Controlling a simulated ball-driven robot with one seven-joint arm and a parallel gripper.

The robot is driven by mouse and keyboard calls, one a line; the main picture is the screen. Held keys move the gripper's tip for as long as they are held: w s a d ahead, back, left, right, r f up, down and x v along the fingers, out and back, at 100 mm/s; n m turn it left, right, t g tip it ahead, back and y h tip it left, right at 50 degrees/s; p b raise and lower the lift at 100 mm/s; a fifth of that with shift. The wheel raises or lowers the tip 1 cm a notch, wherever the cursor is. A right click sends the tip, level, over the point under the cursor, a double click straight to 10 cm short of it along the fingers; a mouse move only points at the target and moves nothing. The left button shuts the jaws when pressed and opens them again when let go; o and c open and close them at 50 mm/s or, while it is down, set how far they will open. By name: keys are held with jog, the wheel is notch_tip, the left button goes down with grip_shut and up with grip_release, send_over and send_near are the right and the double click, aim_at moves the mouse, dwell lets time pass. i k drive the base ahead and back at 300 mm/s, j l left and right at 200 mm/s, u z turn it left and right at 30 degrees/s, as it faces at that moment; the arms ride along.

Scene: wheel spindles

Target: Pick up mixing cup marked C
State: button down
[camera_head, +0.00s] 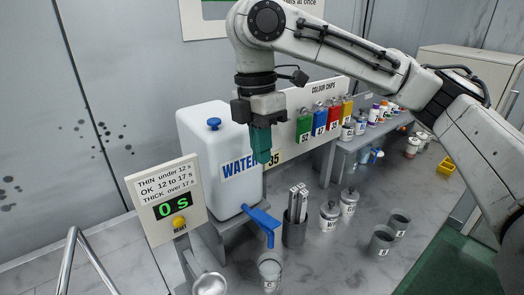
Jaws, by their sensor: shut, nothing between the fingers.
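Several plain grey cups stand on the grey bench: one cup (269,268) below the blue tap, and two more cups, a nearer one (381,241) and a farther one (398,226), at the right. My gripper (262,158) points down in front of the water tank, high above the bench and apart from all the cups. Its green fingers are shut with nothing held.
The white water tank (207,155) with its blue tap (262,222) stands left of centre. A holder of metal sticks (295,230) and two lidded jars (329,216) (348,202) stand between tap and right cups. Bench front right is clear.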

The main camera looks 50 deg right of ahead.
aim_at(270, 264)
jog(key=k, duration=1)
